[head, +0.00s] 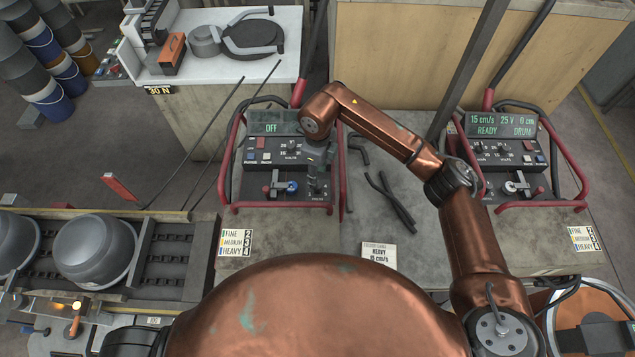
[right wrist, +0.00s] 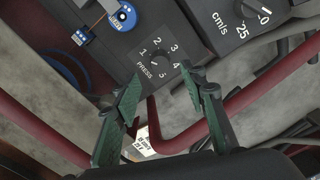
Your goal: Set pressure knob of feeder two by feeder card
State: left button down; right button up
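The left feeder unit (head: 270,155) shows "OFF"; the right one (head: 508,150) shows "15 cm/s 25 V 0 cm READY DRUM". My right gripper (head: 316,182) is over the right part of the left unit. In the right wrist view, its green fingers (right wrist: 162,80) are open, apart and empty, near a black PRESS knob (right wrist: 160,58) with a 1 to 5 scale; its pointer setting is unclear. A small card (head: 379,253) between the units reads "HEAVY 15 cm/s". Labels listing FINE 2, MEDIUM 3, HEAVY 4 lie before the left unit (head: 237,243) and right unit (head: 582,238). My left gripper is not visible.
Red tube guards (head: 335,207) frame the left unit; a red bar (right wrist: 180,130) also runs below the fingers. Black pliers (head: 392,200) lie between the units. A conveyor (head: 178,250) with grey pots is at the left.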

jog(key=shift+f+p, duration=0.55)
jog(key=shift+f, duration=2.1)
jog(key=shift+c, duration=0.6)
grip_shut()
